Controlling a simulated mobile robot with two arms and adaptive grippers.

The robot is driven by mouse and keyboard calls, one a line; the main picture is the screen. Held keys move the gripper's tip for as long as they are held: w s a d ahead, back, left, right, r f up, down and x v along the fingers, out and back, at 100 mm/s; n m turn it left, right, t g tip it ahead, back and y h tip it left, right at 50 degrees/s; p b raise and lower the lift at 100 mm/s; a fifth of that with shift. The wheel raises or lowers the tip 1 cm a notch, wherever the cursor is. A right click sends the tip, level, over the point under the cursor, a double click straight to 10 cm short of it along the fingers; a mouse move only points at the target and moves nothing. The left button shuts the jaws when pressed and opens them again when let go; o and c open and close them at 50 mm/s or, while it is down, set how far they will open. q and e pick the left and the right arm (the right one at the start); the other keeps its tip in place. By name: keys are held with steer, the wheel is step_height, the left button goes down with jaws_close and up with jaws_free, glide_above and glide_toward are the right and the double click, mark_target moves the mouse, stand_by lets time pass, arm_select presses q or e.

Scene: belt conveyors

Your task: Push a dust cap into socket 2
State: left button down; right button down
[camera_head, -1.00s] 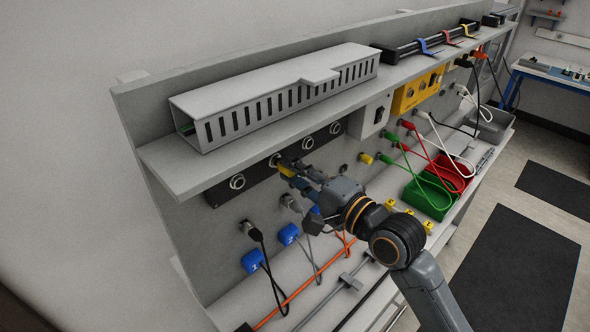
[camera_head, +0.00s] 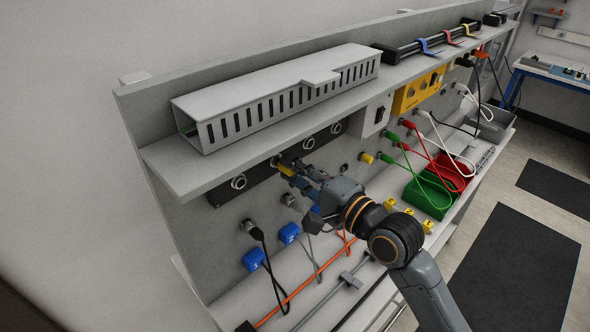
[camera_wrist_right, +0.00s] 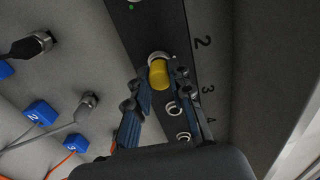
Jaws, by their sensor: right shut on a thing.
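My right gripper (camera_head: 293,174) is shut on a yellow dust cap (camera_head: 287,171) at the black socket strip (camera_head: 259,192). In the right wrist view, the gripper (camera_wrist_right: 161,79) has its two blue-grey fingers on either side of the cap (camera_wrist_right: 158,74). The cap's far end is at the metal ring of socket 2 (camera_wrist_right: 157,56), beside the printed 2. Part of the ring shows around the cap; how deep the cap sits cannot be told. Sockets 3 (camera_wrist_right: 173,109) and 4 (camera_wrist_right: 184,137) show uncapped. My left gripper is not in view.
A grey shelf (camera_head: 186,183) with a slotted duct (camera_head: 270,100) overhangs the strip. Plugs and blue-tagged cables (camera_head: 253,259) hang below it. Several yellow caps (camera_head: 408,220) stand on the lower ledge. Red and green bins (camera_head: 428,196) and looped cables are to the right.

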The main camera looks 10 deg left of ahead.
steer(key=shift+w+a, duration=0.25)
steer(key=shift+a, duration=0.15)
stand_by(0.5)
steer(key=c, duration=1.1)
jaws_free()
